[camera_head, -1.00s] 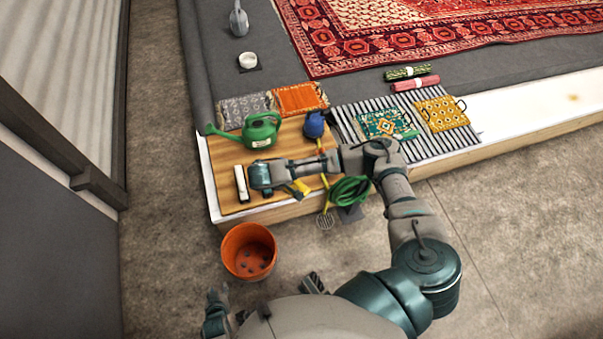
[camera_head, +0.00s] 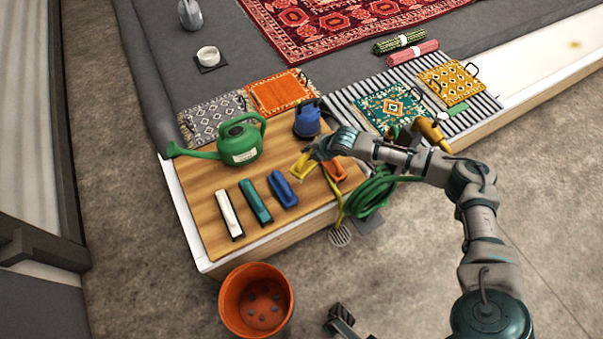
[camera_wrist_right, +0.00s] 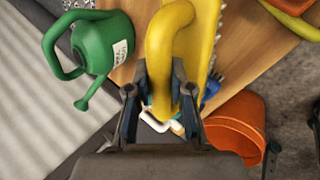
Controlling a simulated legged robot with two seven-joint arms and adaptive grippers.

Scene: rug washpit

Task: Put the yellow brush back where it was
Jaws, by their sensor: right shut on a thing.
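The yellow brush (camera_head: 301,167) is at the right part of the wooden board (camera_head: 208,244), between the blue brush (camera_head: 283,190) and the orange brush (camera_head: 335,170). My right gripper (camera_head: 315,152) is shut on its handle. In the right wrist view the yellow brush (camera_wrist_right: 205,35) has its curved handle between the fingers of the right gripper (camera_wrist_right: 162,105), with bristles along one edge. I cannot tell whether it touches the board. White (camera_head: 229,215) and teal (camera_head: 256,202) brushes lie farther left in the row.
A green watering can (camera_head: 238,145) and a blue jug (camera_head: 307,120) stand behind the brushes. A coiled green hose (camera_head: 372,194) hangs by the board's right edge. An orange bucket (camera_head: 256,299) stands on the floor in front. Small rugs lie behind.

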